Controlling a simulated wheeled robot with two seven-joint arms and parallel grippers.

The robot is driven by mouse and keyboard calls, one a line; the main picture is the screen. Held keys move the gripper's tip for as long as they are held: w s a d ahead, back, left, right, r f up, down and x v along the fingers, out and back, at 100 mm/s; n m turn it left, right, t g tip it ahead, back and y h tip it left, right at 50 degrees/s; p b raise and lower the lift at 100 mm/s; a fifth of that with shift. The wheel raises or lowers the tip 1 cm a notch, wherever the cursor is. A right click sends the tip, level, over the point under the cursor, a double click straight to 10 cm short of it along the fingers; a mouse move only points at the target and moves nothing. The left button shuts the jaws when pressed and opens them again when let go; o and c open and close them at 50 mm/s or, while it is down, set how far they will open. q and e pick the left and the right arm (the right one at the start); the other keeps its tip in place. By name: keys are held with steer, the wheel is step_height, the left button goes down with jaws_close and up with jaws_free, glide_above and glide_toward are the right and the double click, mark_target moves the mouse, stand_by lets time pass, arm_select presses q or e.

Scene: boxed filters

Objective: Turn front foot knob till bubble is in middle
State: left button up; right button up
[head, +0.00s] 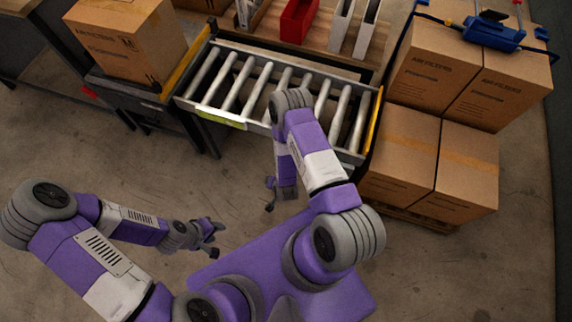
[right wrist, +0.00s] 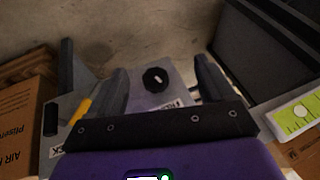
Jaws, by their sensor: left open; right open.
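A black knob (right wrist: 156,79) with a light centre shows in the right wrist view, on a grey plate. My right gripper (right wrist: 161,68) is open, with one finger on each side of the knob in that view; I cannot tell whether they touch it. In the head view this gripper (head: 270,194) is below the conveyor's front edge. My left gripper (head: 211,238) is open and empty over the floor.
The roller conveyor (head: 238,122) stands ahead, with cardboard boxes (head: 402,150) stacked on its right and a box (head: 128,38) on its left. A red bin (head: 298,20) stands behind it. A blue tool (head: 493,32) lies on the right stack. Floor at left is clear.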

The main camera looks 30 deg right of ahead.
steer(key=w+d+f+m+t+h, duration=0.1)
steer(key=w+d+f, duration=0.1)
steer(key=w+d+f+t+h+b, duration=0.1)
steer(key=w+d+f, duration=0.1)
steer(key=w+d+f+m+t+h+b, duration=0.1)
steer(key=w+d+f+t, duration=0.1)
steer(key=d+f, duration=0.1)
steer(key=shift+w+m, duration=0.15)
steer(key=shift+m, duration=0.15)
steer(key=shift+w+d+f+b, duration=0.2)
steer(key=shift+w+f+b, duration=0.1)
steer(key=shift+w+b, duration=0.2)
steer(key=c, duration=1)
steer(key=shift+o, duration=0.2)
